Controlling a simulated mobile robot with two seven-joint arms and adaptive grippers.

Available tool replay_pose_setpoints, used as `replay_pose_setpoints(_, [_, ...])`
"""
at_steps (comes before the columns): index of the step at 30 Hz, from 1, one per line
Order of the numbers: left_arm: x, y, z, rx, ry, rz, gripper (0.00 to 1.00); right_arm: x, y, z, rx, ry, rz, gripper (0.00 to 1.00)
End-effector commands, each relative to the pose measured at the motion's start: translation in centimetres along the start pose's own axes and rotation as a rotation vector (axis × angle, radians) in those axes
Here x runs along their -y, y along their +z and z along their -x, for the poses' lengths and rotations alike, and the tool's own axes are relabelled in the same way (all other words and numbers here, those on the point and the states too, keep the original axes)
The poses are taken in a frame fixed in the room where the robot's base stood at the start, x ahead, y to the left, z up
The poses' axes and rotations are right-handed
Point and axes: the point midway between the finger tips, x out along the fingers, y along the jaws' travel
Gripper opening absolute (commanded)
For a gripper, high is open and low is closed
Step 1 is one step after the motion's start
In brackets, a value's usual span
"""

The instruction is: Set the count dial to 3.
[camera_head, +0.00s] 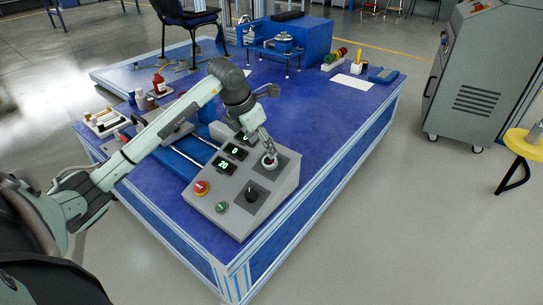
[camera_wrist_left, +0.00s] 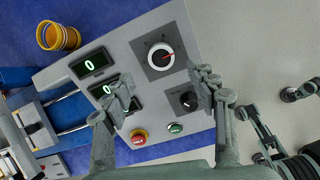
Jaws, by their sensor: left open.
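The grey control box (camera_head: 232,215) stands on the blue table and has two dials. The other is a black dial (camera_head: 252,195), seen in the left wrist view (camera_wrist_left: 188,101). I cannot read which is the count dial. The displays read 0 (camera_head: 235,151) and 20 (camera_head: 223,165). My left gripper (camera_head: 267,150) is open just above the white-capped dial, fingers apart; contact cannot be told.
A red button (camera_head: 201,187) and a green button (camera_head: 221,207) sit on the box's front part. A yellow cylinder (camera_wrist_left: 58,37) stands beside the box. The blue table (camera_head: 335,120) is clear to the right of the box. A grey cabinet (camera_head: 485,75) stands on the floor beyond.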

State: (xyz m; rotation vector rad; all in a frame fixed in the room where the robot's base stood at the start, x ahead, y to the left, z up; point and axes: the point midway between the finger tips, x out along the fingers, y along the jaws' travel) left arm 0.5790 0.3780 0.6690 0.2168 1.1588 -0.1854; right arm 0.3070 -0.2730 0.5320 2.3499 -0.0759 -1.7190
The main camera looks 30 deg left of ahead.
Motion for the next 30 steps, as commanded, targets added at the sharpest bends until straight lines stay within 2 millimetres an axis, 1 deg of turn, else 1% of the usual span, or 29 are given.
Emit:
replay_pose_setpoints(9, [0.1,-0.2,-4.9,-0.006,-0.002,0.002,0.58,-0.1,0.0,0.4,-0.005,0.003,-0.001,0.40])
replay_pose_setpoints(13, [0.1,-0.1,-6.5,-0.004,-0.002,0.002,0.58,-0.1,-0.2,0.5,-0.016,0.002,-0.001,0.40])
replay_pose_setpoints(18, [0.1,-0.1,-7.4,-0.003,0.000,0.000,0.58,0.1,-0.7,0.4,-0.036,-0.002,0.001,0.40])
replay_pose_setpoints(25, [0.1,-0.1,-7.5,-0.003,0.000,-0.001,0.58,0.4,-0.8,0.5,-0.038,-0.007,0.005,0.40])
replay_pose_setpoints(26, [0.1,-0.1,-7.5,-0.003,0.000,-0.001,0.55,0.4,-0.8,0.4,-0.038,-0.007,0.005,0.40])
replay_pose_setpoints(30, [0.1,-0.1,-7.5,-0.003,-0.001,-0.001,0.38,0.4,-0.7,0.4,-0.037,-0.007,0.005,0.40])
